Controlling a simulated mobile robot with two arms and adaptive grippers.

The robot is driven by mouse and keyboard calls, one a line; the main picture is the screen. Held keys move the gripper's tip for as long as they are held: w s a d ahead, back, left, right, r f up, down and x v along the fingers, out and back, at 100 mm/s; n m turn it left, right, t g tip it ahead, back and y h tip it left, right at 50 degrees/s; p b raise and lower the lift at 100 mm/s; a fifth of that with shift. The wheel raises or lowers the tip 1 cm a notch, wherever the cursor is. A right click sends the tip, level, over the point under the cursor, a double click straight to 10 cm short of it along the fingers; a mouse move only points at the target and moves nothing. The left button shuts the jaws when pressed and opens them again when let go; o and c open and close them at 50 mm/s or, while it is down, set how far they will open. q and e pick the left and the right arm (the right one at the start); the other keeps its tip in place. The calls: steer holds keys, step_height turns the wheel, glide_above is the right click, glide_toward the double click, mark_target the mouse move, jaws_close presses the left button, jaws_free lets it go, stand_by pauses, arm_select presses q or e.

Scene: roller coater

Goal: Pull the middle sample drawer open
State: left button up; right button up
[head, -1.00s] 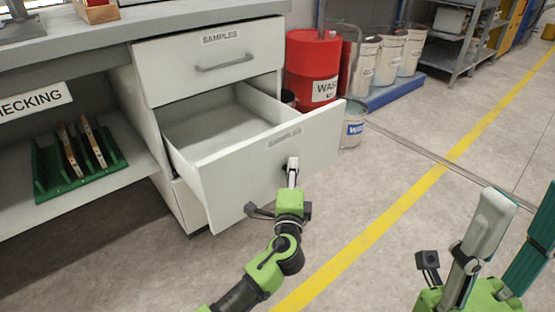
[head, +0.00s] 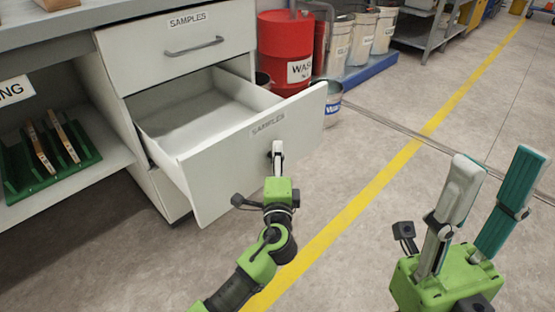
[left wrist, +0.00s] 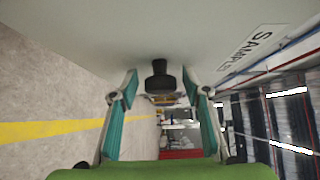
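The middle sample drawer (head: 215,178) stands well out of the white cabinet, with its empty inside showing. Its front bears a "SAMPLES" label, which also shows in the left wrist view (left wrist: 250,48). My left gripper (head: 278,155) is at the drawer front, below the label. In the left wrist view, its two teal-padded fingers (left wrist: 162,88) are spread, with a dark piece of the handle (left wrist: 160,78) between them and gaps on both sides. The rest of the handle is hidden. My right gripper (head: 493,172) is open and empty, over the floor at right.
The top sample drawer (head: 170,60) is shut. A green rack (head: 85,160) sits on the shelf at left. A red waste drum (head: 285,40) and several white buckets stand behind the drawer; one bucket (head: 328,105) is near its right corner. The floor at right is clear.

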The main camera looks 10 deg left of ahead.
arm_select(q)
steer(key=shift+s, duration=0.3)
steer(key=s+d, duration=0.1)
steer(key=s, duration=1)
steer(key=shift+s+d, duration=0.2)
steer(key=shift+d, duration=0.05)
